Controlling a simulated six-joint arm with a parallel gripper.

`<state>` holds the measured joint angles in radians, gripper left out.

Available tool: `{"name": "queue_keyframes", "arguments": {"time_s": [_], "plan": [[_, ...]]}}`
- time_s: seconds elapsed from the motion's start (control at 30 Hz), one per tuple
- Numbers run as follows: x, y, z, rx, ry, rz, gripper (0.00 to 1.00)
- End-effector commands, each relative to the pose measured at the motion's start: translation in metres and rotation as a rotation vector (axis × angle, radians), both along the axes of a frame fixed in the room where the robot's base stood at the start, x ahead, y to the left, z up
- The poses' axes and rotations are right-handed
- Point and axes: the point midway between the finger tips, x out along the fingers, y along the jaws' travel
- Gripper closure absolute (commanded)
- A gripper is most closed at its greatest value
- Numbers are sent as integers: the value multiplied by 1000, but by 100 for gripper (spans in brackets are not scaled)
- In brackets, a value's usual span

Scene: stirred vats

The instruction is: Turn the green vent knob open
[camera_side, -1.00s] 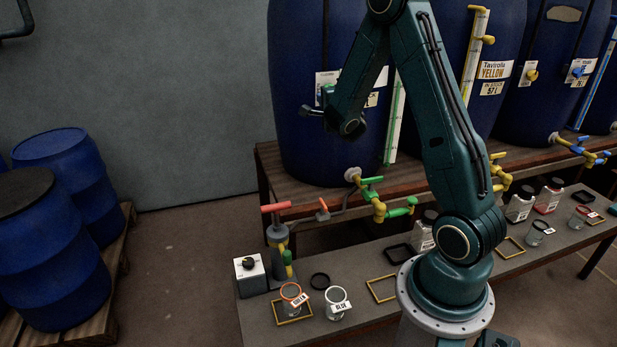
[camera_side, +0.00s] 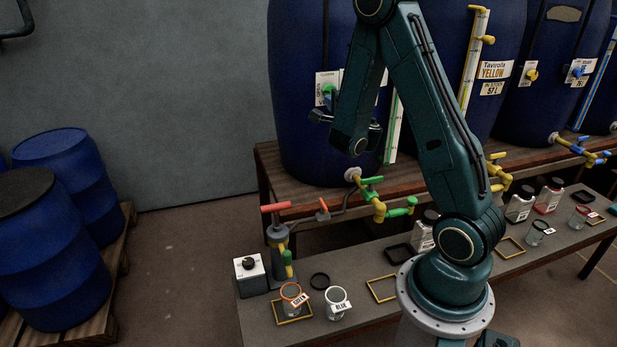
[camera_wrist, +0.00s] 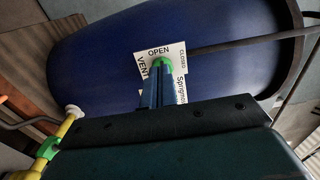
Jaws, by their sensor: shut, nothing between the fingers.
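The green vent knob (camera_side: 329,89) sits on a white plate (camera_side: 319,79) on the front of the left blue vat (camera_side: 300,150). The plate reads VENT, OPEN and CLOSED in the wrist view (camera_wrist: 178,49), where the green knob (camera_wrist: 164,62) shows just beyond my fingertips. My gripper (camera_side: 320,116) is shut and empty, right in front of and slightly below the knob in the side view. In the wrist view my fingers (camera_wrist: 157,82) overlap the knob's near part and hide some of it. I cannot tell whether they touch it. The knob's pointing direction is unclear.
A green-handled yellow tap (camera_side: 377,205) is low on the same vat. The bench (camera_side: 350,262) below holds jars, a red-handled pump (camera_side: 276,222) and a box with a black knob (camera_side: 249,273).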

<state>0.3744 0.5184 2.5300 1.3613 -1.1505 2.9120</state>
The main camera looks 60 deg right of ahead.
Motion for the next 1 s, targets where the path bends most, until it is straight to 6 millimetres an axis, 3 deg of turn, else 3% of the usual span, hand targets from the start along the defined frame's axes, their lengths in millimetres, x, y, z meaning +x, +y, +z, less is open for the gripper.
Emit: {"name": "queue_keyframes", "arguments": {"time_s": [1.0], "plan": [[19, -21, 0, 2, -2, -4, 100]]}}
